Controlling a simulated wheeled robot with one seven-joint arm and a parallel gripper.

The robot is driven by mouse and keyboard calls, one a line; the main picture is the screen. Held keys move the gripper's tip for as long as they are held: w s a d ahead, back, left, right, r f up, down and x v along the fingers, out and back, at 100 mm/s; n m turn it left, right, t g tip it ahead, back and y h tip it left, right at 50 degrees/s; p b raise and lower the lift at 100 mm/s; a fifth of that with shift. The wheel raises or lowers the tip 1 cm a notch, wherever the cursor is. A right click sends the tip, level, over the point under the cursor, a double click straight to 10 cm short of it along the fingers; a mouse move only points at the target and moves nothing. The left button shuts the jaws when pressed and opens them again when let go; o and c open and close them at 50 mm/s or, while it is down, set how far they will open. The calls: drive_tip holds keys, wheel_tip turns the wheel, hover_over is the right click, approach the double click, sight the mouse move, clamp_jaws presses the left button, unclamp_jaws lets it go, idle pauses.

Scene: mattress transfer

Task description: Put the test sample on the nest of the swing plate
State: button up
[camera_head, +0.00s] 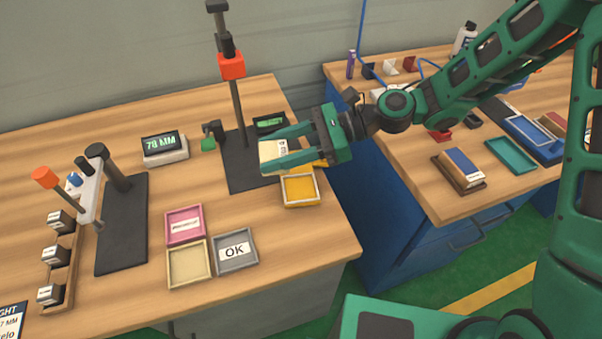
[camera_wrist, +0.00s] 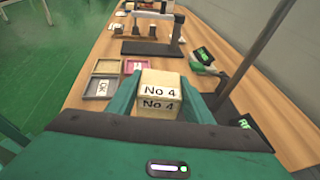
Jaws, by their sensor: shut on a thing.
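My gripper (camera_head: 267,152) is shut on the test sample (camera_head: 274,151), a cream block. In the wrist view the test sample (camera_wrist: 159,82) sits between both fingers, with "No 4" labels facing the camera. The gripper holds it above the table, near the front right of a tall stand's dark base (camera_head: 238,180). This stand has a black post and an orange block (camera_head: 231,66). A small green part on a black piece (camera_head: 208,143) is at its left. I cannot tell which part is the swing plate or its nest; the gripper hides part of this area.
A yellow tray (camera_head: 300,203) lies below the gripper. Pink (camera_head: 185,240), cream (camera_head: 188,283) and grey "OK" (camera_head: 236,268) trays lie at the front. A "78 MM" display (camera_head: 165,158) stands behind. Another fixture's dark base (camera_head: 122,255) is left. A gap separates the second bench (camera_head: 402,175).

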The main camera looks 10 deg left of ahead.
drive_tip(key=d+f, duration=0.2)
drive_tip(key=d, duration=0.1)
drive_tip(key=d+f, duration=0.1)
drive_tip(key=d, duration=0.1)
drive_tip(key=shift+w+f, duration=0.1)
drive_tip(key=shift+f, duration=2)
drive_tip(key=shift+f, duration=0.1)
drive_tip(key=o, duration=1)
drive_tip(key=shift+w+d+r, duration=0.1)
drive_tip(key=shift+d+r, duration=0.1)
drive_tip(key=shift+d, duration=0.05)
drive_tip(key=v, duration=1.1)
drive_tip(key=shift+w+d, duration=0.1)
drive_tip(key=shift+d, duration=0.15)
drive_tip(key=shift+d, duration=0.1)
